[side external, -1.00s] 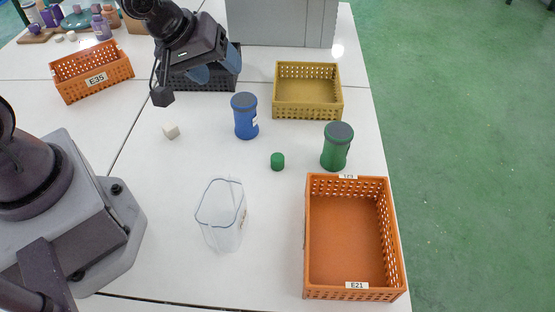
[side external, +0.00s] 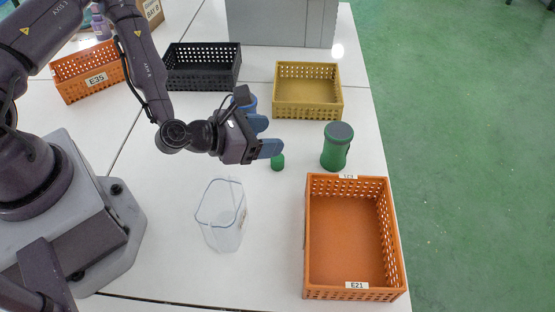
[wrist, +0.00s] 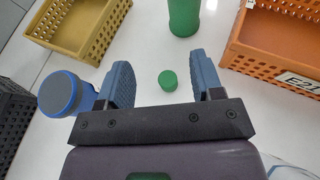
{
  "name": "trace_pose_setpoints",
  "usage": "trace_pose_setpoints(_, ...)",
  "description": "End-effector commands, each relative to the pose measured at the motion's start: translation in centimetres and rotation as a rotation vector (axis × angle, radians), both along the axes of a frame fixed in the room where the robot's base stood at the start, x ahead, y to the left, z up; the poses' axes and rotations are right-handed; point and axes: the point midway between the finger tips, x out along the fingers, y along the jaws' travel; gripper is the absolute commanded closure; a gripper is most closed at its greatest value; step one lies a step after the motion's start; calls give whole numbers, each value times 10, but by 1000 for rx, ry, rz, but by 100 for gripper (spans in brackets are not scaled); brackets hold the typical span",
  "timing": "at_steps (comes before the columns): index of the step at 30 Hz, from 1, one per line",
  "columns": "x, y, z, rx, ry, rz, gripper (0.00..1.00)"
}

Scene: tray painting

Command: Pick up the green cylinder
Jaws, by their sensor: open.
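The small green cylinder (side external: 277,162) stands on the white table, left of the larger green jar (side external: 337,146). In the wrist view the small green cylinder (wrist: 168,80) lies between and a little beyond my open fingers, with clear table around it. My gripper (side external: 268,137) is open and empty, its blue fingers pointing right toward the cylinder. One finger overlaps the cylinder's left side in the side view. The blue jar (wrist: 62,94) is just left of the left finger in the wrist view; in the side view it is mostly hidden behind my gripper.
An orange crate (side external: 312,240) is at the front right and a yellow crate (side external: 307,114) at the back. A clear container (side external: 222,222) stands in front of my gripper. A black crate (side external: 203,78) and another orange crate (side external: 75,88) are at the back left.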

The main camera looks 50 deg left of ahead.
Motion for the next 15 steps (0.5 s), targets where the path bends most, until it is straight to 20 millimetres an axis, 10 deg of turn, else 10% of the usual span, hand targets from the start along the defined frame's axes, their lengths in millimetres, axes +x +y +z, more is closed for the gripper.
trace_pose_setpoints(15, -1, -1, -66, 0, 4, 0, 40)
